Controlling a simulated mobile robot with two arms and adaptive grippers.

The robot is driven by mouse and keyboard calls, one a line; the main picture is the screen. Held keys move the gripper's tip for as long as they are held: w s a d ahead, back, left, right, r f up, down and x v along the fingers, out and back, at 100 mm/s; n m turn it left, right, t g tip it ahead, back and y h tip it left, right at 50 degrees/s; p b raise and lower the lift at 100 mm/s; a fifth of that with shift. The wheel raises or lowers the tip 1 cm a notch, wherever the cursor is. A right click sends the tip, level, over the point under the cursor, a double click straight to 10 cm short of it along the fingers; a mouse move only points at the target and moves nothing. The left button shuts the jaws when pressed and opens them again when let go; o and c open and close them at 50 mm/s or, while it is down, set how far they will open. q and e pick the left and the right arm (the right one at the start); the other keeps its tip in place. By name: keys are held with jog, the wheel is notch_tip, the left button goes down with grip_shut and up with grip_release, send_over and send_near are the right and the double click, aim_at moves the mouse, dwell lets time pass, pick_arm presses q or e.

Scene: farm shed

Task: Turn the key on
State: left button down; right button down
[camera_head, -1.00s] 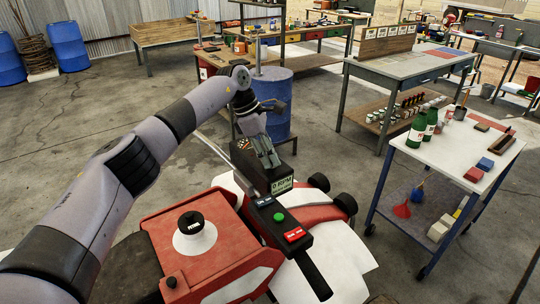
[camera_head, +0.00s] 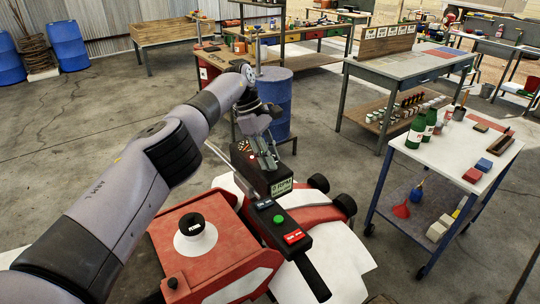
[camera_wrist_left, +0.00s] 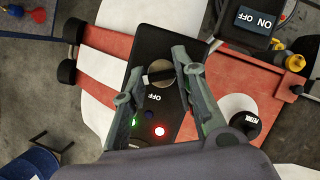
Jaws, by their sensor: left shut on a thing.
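The mower's black control panel (camera_head: 268,178) stands on the red and white machine, with an RPM display on its front. My left gripper (camera_head: 266,161) is over the top of this panel, its fingers reaching down to it. In the left wrist view, the key (camera_wrist_left: 159,76) is a dark bar on a round metal switch, next to an "OFF" label. My left gripper's fingers stand on either side of the key, shut on it. In the head view, the gripper hides the key. My right gripper is not in view.
A green button (camera_head: 279,218) and a red switch (camera_head: 293,237) sit on the mower's black console. The red tank carries a white-ringed black cap (camera_head: 192,225). A wheeled table (camera_head: 455,145) with bottles stands to the right. A blue barrel (camera_head: 275,100) stands behind the panel.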

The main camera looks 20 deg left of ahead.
pick_arm(q)
jog(key=shift+w+r, duration=0.1)
jog(key=shift+r, duration=0.05)
dwell(0.3)
jog(key=c, duration=1.3)
grip_release()
jog(key=shift+a+f+n, duration=0.1)
jog(key=shift+f+n, duration=0.1)
jog(key=shift+n, duration=0.1)
